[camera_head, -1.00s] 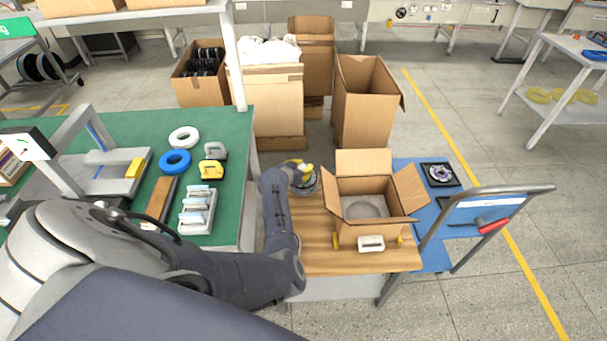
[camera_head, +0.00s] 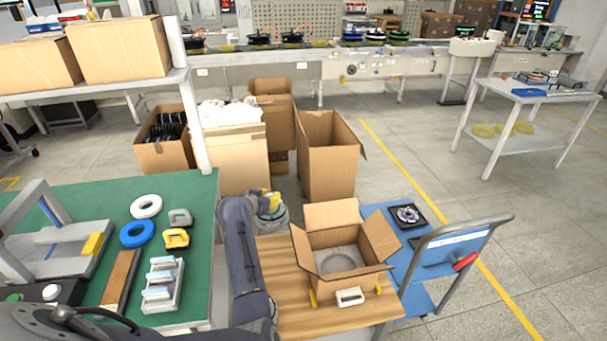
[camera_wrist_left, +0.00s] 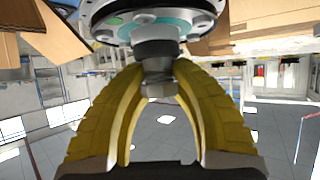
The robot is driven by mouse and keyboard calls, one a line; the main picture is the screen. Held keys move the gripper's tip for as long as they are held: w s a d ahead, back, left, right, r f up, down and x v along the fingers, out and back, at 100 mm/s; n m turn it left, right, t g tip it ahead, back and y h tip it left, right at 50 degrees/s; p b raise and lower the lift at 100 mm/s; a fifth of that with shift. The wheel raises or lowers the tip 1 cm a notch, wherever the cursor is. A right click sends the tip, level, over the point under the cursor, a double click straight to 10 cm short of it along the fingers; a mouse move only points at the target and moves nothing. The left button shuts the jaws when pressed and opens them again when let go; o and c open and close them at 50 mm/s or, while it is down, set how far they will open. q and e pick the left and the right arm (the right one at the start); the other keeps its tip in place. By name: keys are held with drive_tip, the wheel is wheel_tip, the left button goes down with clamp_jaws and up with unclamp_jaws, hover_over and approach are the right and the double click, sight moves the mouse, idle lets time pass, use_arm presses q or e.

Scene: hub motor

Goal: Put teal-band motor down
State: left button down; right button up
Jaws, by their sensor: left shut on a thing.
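My left gripper (camera_wrist_left: 158,85) has yellow fingers and is shut on the shaft of the teal-band motor (camera_wrist_left: 160,28). In the left wrist view the motor is a silver disc with a teal ring and bolt holes, at the top of the picture. In the head view my left gripper (camera_head: 272,202) and the round grey motor (camera_head: 273,219) show behind the far left edge of the wooden table (camera_head: 265,258), left of the open box. Most of the motor is hidden there by my arm. My right gripper is not in view.
An open cardboard box (camera_head: 350,262) with a round grey recess stands on the wooden table. A blue cart (camera_head: 415,292) carries a black square pad with a round part (camera_head: 407,214). Tall cardboard boxes (camera_head: 325,165) stand behind. A green bench (camera_head: 190,250) lies left.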

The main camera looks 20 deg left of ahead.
sight(278, 213)
use_arm(q)
drive_tip(key=shift+d+r, duration=0.1)
drive_tip(key=shift+r, duration=0.7)
drive_tip(key=s+d+r, duration=0.7)
drive_tip(key=s+d, duration=0.1)
drive_tip(key=d, duration=0.3)
drive_tip(key=s+d+r, duration=0.7)
drive_tip(key=d+r, duration=0.1)
drive_tip(key=d, duration=0.4)
drive_tip(key=shift+s+d+r, duration=0.15)
drive_tip(key=shift+s+d, duration=0.1)
drive_tip(key=shift+s, duration=0.15)
drive_tip(key=shift+a, duration=0.1)
